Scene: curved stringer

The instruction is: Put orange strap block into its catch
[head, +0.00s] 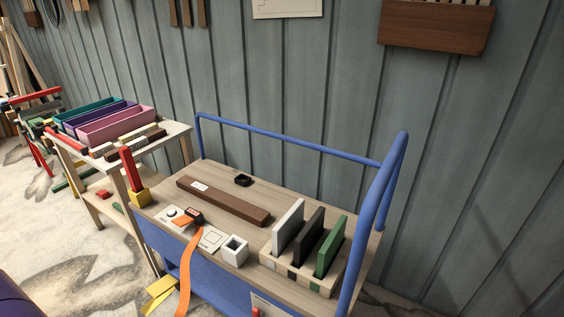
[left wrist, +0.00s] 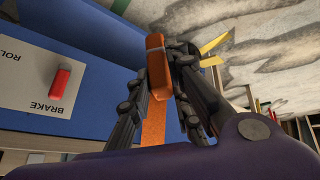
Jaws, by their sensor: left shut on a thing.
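An orange strap (head: 190,270) hangs over the front edge of the cart and runs out of the bottom of the head view. Its upper end lies by a small dark block with a label (head: 195,216). In the left wrist view my left gripper (left wrist: 163,62) is shut on the orange strap block (left wrist: 155,45), beside the cart's blue side panel (left wrist: 95,45). The strap also shows below the block, between the fingers. I cannot tell for certain which part is the catch. My left gripper is outside the head view, and my right gripper is in neither view.
The cart top (head: 165,195) carries a long brown beam (head: 222,200), a white hollow cube (head: 235,250) and a rack with upright white, black and green plates (head: 330,250). Blue rails (head: 290,143) edge it. A red brake lever (left wrist: 60,82) sits on the panel.

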